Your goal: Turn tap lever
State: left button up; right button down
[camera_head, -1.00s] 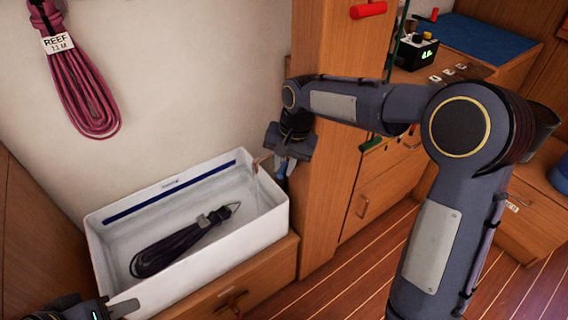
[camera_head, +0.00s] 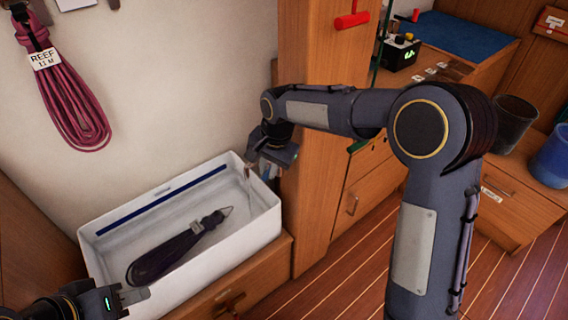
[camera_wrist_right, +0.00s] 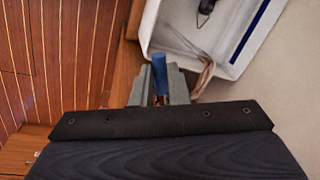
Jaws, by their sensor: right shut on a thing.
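The tap's blue lever (camera_wrist_right: 159,75) stands between the fingers of my right gripper (camera_wrist_right: 160,92) in the right wrist view; the gripper is shut on it. In the head view the right gripper (camera_head: 271,168) is at the right end of the white basin (camera_head: 262,226), against the wooden post, and mostly hides the lever. The copper spout (camera_wrist_right: 205,76) curves beside the gripper over the basin, with a clear streak running from its end. My left gripper (camera_head: 135,297) is at the basin's front left corner; its jaw opening is unclear.
A dark coiled line (camera_head: 165,256) lies in the basin under what looks like clear water. A reddish coil (camera_head: 68,100) hangs on the wall. The wooden post (camera_head: 316,190) is close beside the right gripper. The floor (camera_head: 365,275) is clear.

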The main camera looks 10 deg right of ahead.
jog(key=shift+w+a+m+t+h+p, duration=0.15)
jog(key=shift+w+a+m+p, duration=0.2)
jog(key=shift+m, duration=0.45)
jog(key=shift+w+a+m+t+h+p, duration=0.1)
jog(key=shift+w+a+m+p, duration=0.2)
jog(key=shift+m, duration=0.5)
jog(key=shift+w+a+m+t+h+p, duration=0.15)
jog(key=shift+w+a+m+p, duration=0.2)
jog(key=shift+m, duration=0.45)
jog(key=shift+d, duration=0.1)
jog(key=c, duration=1.4)
grip_release()
jog(key=p+v, duration=0.1)
jog(key=v, duration=0.7)
